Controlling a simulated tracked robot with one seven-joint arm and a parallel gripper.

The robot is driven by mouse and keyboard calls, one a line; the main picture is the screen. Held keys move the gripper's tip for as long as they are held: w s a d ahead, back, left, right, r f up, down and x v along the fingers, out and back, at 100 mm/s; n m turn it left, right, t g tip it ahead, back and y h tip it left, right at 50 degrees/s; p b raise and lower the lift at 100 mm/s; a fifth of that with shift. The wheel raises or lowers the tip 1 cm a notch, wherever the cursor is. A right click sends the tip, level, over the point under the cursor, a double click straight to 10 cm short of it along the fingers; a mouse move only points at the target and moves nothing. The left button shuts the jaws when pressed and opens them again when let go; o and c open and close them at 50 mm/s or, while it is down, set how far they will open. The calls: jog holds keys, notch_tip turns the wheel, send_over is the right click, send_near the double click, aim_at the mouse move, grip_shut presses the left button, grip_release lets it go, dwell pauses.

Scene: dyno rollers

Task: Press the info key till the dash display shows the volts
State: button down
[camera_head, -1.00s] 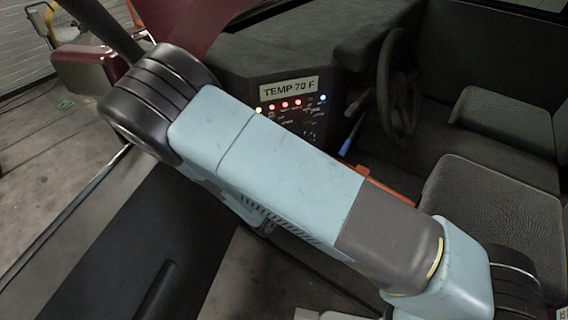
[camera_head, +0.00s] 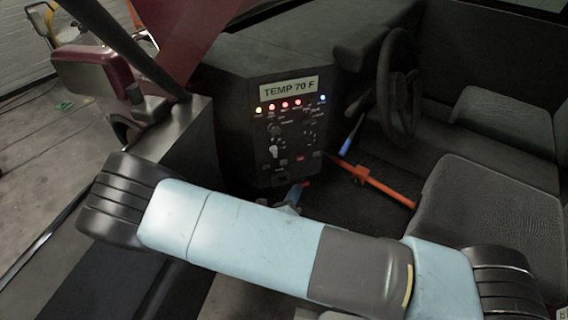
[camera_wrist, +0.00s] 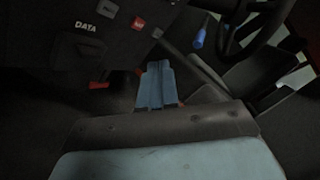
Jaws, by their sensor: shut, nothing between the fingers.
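The dash display (camera_head: 289,87) reads "TEMP 70 F" at the top of the dark dash panel (camera_head: 250,150). Below it are a row of lit lamps, knobs and small keys whose labels are too small to read in the head view. The wrist view shows a grey key (camera_wrist: 107,10) and a red key (camera_wrist: 138,23) at the top; I cannot tell which key is the info key. My gripper (camera_wrist: 156,66) is shut and empty, below and apart from these keys. In the head view only a blue part of it shows, low by the panel's foot, above my forearm.
A socket marked "DATA" (camera_wrist: 86,45) is on the panel's lower part. An orange bar (camera_head: 380,184) lies right of the panel, below a blue-tipped stalk (camera_head: 348,143) and the steering wheel (camera_head: 397,85). A seat (camera_head: 490,210) stands at the right. The red door mirror (camera_head: 95,75) is at left.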

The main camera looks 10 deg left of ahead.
jog(key=w+a, duration=0.4)
jog(key=w, duration=0.3)
jog(key=shift+w+a, duration=0.2)
jog(key=shift+a, duration=0.2)
jog(key=shift+w, duration=0.1)
dwell(2.0)
jog(key=shift+w+a, duration=0.2)
jog(key=shift+w, duration=0.05)
jog(key=shift+w+a, duration=0.2)
jog(key=shift+w, duration=0.1)
dwell(0.8)
jog(key=shift+s, duration=0.1)
jog(key=shift+s+d, duration=0.45)
jog(key=shift+s, duration=0.1)
jog(key=shift+s, duration=0.1)
dwell(0.4)
jog(key=shift+s+d, duration=0.7)
jog(key=shift+s, duration=0.35)
jog(key=shift+s+d, duration=0.65)
jog(key=shift+s, duration=0.35)
